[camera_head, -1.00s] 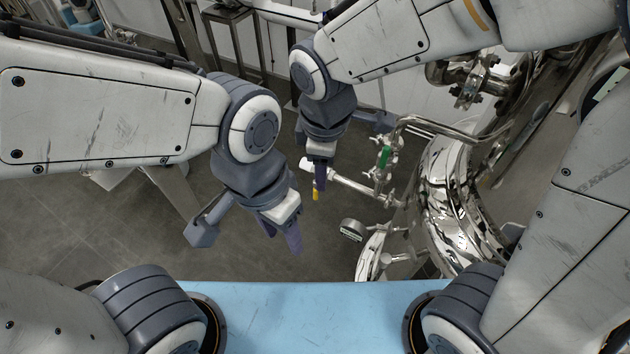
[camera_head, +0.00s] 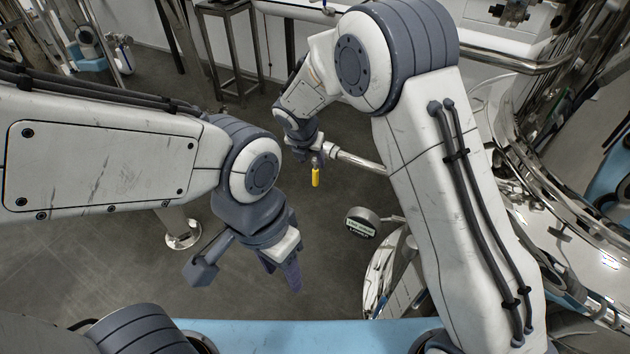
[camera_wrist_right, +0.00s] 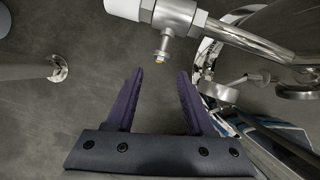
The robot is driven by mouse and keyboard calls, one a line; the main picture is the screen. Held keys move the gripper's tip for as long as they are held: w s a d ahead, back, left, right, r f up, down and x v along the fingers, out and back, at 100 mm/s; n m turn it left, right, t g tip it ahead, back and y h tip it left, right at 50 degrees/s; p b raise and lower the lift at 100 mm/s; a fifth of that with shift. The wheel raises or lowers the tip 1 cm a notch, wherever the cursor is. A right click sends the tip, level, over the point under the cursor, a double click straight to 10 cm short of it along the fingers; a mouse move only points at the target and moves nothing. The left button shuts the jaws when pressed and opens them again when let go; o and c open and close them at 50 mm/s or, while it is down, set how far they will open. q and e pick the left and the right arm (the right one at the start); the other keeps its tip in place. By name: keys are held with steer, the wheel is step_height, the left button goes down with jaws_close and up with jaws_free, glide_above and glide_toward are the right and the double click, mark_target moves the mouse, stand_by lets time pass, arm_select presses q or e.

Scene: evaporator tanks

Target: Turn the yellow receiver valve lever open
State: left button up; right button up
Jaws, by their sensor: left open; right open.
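The yellow receiver valve lever (camera_head: 315,177) hangs down at the end of a short steel pipe (camera_head: 357,160) in the head view. My right gripper (camera_head: 314,160) is right by the lever in the head view. Contact cannot be told. My left gripper (camera_head: 262,275) is open and empty, lower left of the lever.
A round gauge (camera_head: 362,222) and a shiny steel tank (camera_head: 392,275) stand right of the lever. My right arm hides part of the pipework. A blue surface (camera_head: 300,335) runs along the bottom. The grey floor (camera_head: 110,265) at left is open.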

mark_target(314, 171)
steer(key=b+x, duration=0.3)
steer(key=x, duration=0.6)
steer(key=shift+d+f, duration=0.1)
steer(key=shift+f, duration=0.25)
jaws_close()
stand_by(0.9)
